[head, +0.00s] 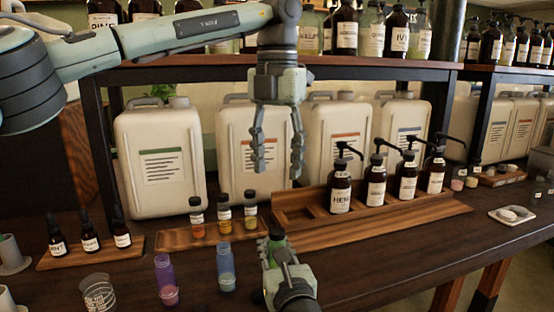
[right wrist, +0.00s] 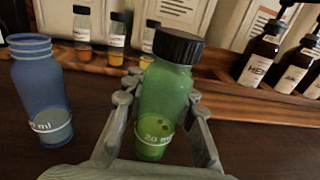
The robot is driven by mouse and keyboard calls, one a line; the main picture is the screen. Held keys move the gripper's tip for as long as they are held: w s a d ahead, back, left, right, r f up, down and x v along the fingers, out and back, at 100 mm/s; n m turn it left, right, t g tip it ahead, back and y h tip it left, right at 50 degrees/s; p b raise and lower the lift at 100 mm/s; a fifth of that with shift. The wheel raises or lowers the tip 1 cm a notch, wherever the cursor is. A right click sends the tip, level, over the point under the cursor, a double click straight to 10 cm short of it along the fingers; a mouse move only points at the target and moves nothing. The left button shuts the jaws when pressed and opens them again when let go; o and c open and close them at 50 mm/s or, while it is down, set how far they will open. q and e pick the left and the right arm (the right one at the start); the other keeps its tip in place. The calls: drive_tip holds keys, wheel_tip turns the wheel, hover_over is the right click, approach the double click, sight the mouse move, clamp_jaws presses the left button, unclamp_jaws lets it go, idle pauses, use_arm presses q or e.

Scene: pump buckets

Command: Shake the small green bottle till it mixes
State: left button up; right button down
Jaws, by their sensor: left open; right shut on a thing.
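The small green bottle (right wrist: 166,92) has a black cap and a "20 ml" mark, with green liquid in its lower part. In the right wrist view it stands between the fingers of my right gripper (right wrist: 158,105), which is shut on it. In the head view the bottle (head: 276,246) is mostly hidden by my right gripper (head: 277,258), low over the front of the table. Whether it touches the table I cannot tell. My left gripper (head: 277,168) is open and empty, fingers pointing down, above and behind the bottle.
A blue bottle (head: 226,268) and a purple bottle (head: 166,280) stand left of my right gripper, with a clear cup (head: 98,292) further left. Small capped bottles stand on a wooden tray (head: 176,240). Dark pump bottles (head: 340,192) stand in a wooden rack (head: 420,214). White jugs (head: 160,160) line the back.

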sight(276, 229)
wheel_tip(276, 229, up, 3)
drive_tip(key=shift+f+p, duration=0.1)
drive_tip(key=shift+p, duration=1.1)
wheel_tip(276, 229, up, 3)
drive_tip(key=shift+f, duration=0.2)
drive_tip(key=shift+r, duration=0.4)
